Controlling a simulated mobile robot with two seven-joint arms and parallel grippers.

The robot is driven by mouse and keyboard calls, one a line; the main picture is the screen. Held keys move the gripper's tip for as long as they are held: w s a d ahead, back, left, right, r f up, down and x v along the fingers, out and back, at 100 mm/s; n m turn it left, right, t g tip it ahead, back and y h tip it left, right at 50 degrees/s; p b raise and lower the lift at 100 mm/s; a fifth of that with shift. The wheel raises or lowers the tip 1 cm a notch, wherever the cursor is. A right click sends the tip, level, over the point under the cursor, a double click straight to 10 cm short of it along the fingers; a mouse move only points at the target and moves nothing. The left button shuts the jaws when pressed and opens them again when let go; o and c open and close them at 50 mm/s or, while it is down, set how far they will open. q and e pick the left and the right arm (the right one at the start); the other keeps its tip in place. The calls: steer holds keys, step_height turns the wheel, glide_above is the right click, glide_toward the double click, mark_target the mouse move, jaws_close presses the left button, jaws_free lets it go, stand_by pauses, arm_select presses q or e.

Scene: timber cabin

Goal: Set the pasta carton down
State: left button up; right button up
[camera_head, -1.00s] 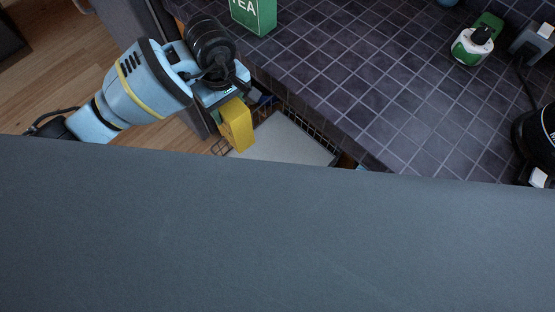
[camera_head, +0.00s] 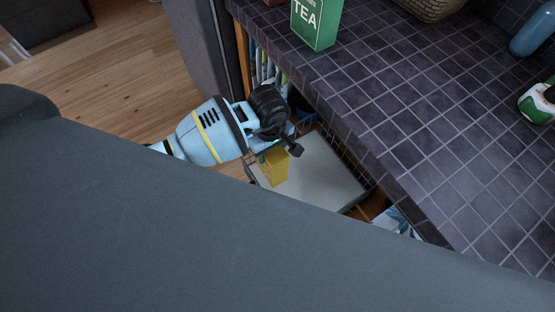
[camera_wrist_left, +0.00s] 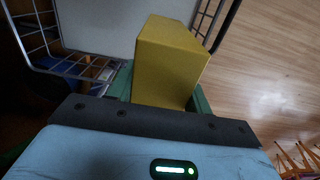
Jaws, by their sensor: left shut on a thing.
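The pasta carton (camera_head: 276,167) is a yellow box. My left gripper (camera_head: 268,152) is shut on it, below the counter's edge in the head view. In the left wrist view the carton (camera_wrist_left: 170,62) stands out from between the green fingers (camera_wrist_left: 160,95). In the head view it shows in front of a pale flat-bottomed wire basket or drawer (camera_head: 318,170). I cannot tell whether the carton touches its bottom. My right gripper is not in view.
A dark tiled counter (camera_head: 420,120) runs along the right, with a green tea box (camera_head: 316,24) near its edge. A wicker basket (camera_head: 432,8) and a green-and-white object (camera_head: 537,103) stand farther back. Wooden floor (camera_head: 120,80) is open at left.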

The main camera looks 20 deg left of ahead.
arm_select(q)
steer(key=shift+f, duration=2.35)
steer(key=shift+f+b, duration=0.2)
steer(key=shift+b, duration=0.15)
steer(key=o, duration=1.5)
steer(key=shift+o, duration=0.2)
steer(key=shift+r, duration=0.35)
step_height(320, 180, up, 12)
steer(key=shift+f+p, duration=0.15)
steer(key=shift+p, duration=0.65)
